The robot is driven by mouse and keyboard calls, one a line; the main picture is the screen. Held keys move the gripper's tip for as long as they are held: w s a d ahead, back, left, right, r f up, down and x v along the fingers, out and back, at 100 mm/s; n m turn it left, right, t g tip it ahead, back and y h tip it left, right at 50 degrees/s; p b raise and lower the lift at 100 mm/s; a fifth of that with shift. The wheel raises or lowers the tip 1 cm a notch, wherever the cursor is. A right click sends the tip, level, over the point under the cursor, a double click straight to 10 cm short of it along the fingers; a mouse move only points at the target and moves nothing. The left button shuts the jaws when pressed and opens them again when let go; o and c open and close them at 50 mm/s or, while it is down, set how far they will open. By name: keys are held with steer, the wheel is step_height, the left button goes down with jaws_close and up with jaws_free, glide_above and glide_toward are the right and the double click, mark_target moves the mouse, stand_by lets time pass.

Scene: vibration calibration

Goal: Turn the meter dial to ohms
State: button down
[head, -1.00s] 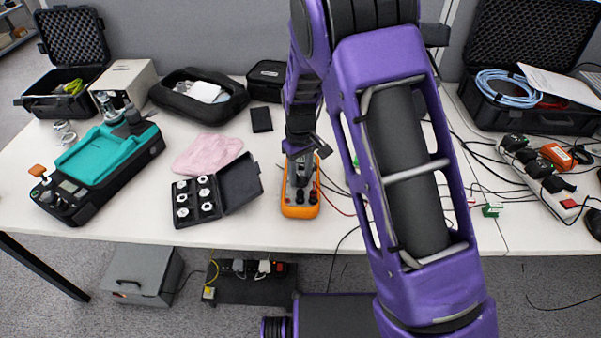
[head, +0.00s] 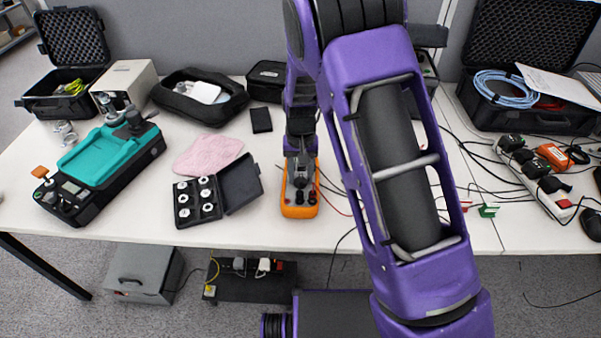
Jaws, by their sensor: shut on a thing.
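The orange meter (head: 299,211) lies on the white table near its front edge, at the centre of the head view. Dark and red sockets show at its near end, and leads run off to its right. My gripper (head: 300,175) points down over the middle of the meter, where the dial sits. It is shut on the dial, which is mostly hidden by the fingers. The dial's markings and the meter's display cannot be read from here.
A black case of white discs (head: 205,197), a pink cloth (head: 208,156) and a teal-topped device (head: 102,160) stand to the left. A small black box (head: 261,120) lies behind. A power strip (head: 540,190) and cables lie right.

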mark_target(301, 177)
stand_by(0.3)
steer(key=shift+c, duration=2.1)
jaws_free()
step_height(301, 177, up, 18)
steer(key=p, duration=0.2)
steer(key=shift+f, duration=0.25)
